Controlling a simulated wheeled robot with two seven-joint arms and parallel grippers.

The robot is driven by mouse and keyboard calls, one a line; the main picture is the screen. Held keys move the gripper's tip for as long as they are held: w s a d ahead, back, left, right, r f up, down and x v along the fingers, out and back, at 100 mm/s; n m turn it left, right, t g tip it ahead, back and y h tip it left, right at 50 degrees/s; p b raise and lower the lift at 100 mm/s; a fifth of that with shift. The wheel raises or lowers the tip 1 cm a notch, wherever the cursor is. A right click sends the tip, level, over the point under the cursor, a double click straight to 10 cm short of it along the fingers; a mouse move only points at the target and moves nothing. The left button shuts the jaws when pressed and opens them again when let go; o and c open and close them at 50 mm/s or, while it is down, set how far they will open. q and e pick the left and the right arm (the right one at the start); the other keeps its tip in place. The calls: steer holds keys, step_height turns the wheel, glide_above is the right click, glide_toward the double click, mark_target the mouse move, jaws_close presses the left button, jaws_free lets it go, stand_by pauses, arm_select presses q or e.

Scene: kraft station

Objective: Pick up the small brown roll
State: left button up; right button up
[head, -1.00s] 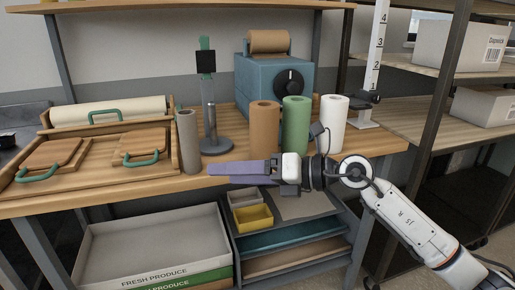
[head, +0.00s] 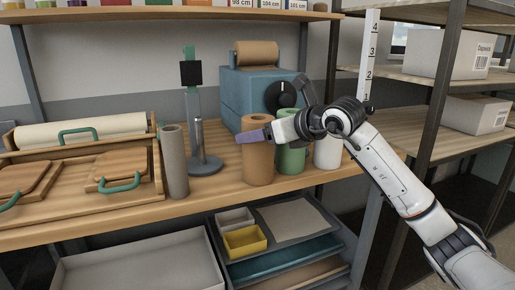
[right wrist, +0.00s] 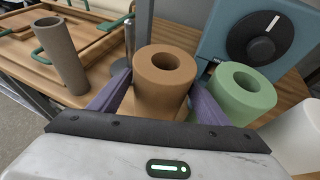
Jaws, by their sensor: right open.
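The small brown roll (head: 258,165) stands upright on the wooden bench, left of a green roll (head: 291,158). In the right wrist view the brown roll (right wrist: 162,75) shows its open top and sits between the two purple fingers. My right gripper (head: 254,136) is open at the upper part of the roll, one finger on each side (right wrist: 158,95). I cannot tell whether either finger touches it. The green roll also shows close beside the right finger in the wrist view (right wrist: 243,92). My left gripper is not in view.
A white roll (head: 328,152) stands right of the green one. A grey roll (head: 174,162) and a dark stand (head: 205,166) are to the left. A blue machine (head: 243,94) with a larger brown roll (head: 257,54) is behind. Wooden trays lie at left.

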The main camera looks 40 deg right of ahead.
steer(key=x, duration=0.5)
steer(key=shift+w+f+p, duration=0.1)
steer(key=shift+w+p, duration=0.1)
steer(key=shift+p, duration=0.15)
steer(key=shift+d, duration=0.1)
steer(key=c, duration=1)
steer(key=shift+c, duration=1.1)
